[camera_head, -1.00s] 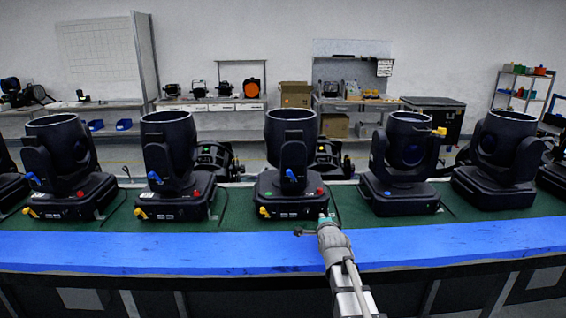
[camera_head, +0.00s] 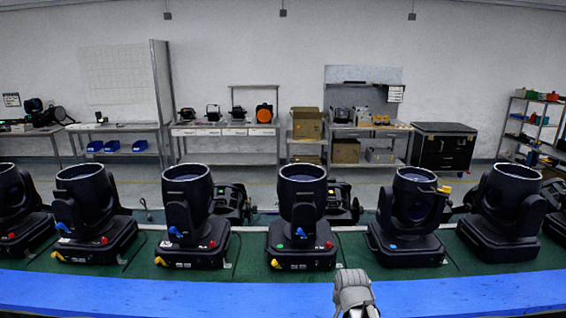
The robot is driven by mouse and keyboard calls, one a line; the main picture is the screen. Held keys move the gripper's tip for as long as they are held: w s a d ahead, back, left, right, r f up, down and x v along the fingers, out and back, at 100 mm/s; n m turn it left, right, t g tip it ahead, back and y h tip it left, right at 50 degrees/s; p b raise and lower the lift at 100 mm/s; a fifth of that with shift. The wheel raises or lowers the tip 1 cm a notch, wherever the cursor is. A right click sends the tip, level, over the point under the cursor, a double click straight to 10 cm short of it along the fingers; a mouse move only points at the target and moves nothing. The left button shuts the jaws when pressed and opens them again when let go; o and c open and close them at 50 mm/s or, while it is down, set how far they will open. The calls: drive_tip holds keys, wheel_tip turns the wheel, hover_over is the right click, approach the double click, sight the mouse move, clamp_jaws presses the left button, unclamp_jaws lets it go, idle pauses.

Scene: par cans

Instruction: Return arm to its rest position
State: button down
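My arm (camera_head: 354,290) shows at the bottom, right of centre, in the head view. Only a grey, rounded part of it is visible, over the blue front edge of the bench. No gripper fingers can be made out, so whether it is open or shut is hidden. The nearest par can (camera_head: 301,220) stands upright on the green bench top, up and to the left of the arm. The arm appears apart from it.
Several black par cans stand in a row, including one at left (camera_head: 188,218) and one at right (camera_head: 411,218). The blue bench edge (camera_head: 180,294) runs across the front. Shelves and a black case (camera_head: 444,148) stand behind, beyond open floor.

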drive_tip(key=s+r+n+g+p, duration=0.5)
drive_tip(key=s+p, duration=0.1)
drive_tip(key=s, duration=0.5)
drive_tip(key=shift+s+r+n, duration=0.15)
drive_tip(key=shift+r+n, duration=0.15)
drive_tip(key=shift+r, duration=0.05)
idle(1.4)
